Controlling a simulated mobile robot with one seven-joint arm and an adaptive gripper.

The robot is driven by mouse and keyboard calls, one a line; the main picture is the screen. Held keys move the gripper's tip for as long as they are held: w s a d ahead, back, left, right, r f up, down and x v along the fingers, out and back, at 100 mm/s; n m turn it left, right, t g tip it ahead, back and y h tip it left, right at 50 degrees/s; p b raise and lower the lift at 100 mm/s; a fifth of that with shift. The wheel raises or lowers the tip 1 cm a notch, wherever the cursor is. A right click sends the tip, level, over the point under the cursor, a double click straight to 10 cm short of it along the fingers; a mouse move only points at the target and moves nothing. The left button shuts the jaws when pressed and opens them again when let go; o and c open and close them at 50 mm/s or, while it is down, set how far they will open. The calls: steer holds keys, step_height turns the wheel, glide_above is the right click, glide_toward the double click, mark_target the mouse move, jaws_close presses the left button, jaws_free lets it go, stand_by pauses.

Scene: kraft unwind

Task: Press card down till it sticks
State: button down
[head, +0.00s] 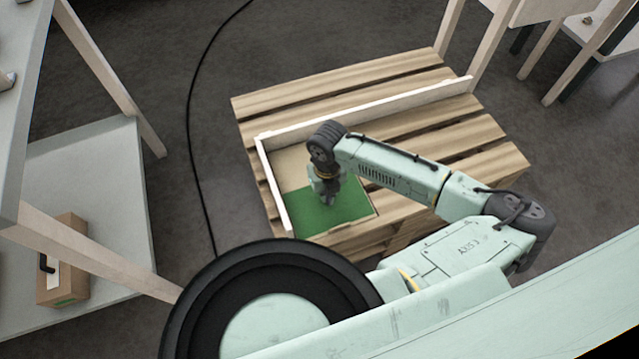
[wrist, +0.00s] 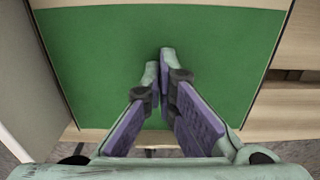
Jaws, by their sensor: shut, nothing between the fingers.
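The green card (head: 327,211) lies flat over the near part of a light cardboard surface on the wooden pallet. In the wrist view the card (wrist: 90,60) fills most of the picture. My gripper (head: 327,199) points down over the card. Its fingers (wrist: 158,58) are together at the tips with nothing between them, and the tips are at or close to the card's middle. I cannot tell for certain whether they touch it. The arm hides part of the card's far side.
A white L-shaped rail (head: 370,108) borders the cardboard on the left and back. Bare pallet slats (head: 330,85) lie beyond it. A box with a green label (head: 62,270) sits on a low shelf (head: 90,190) at left. A black cable (head: 190,110) crosses the floor.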

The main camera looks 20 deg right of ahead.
steer(key=shift+r+p, duration=2.85)
steer(key=shift+r, duration=0.7)
steer(key=shift+f, duration=0.1)
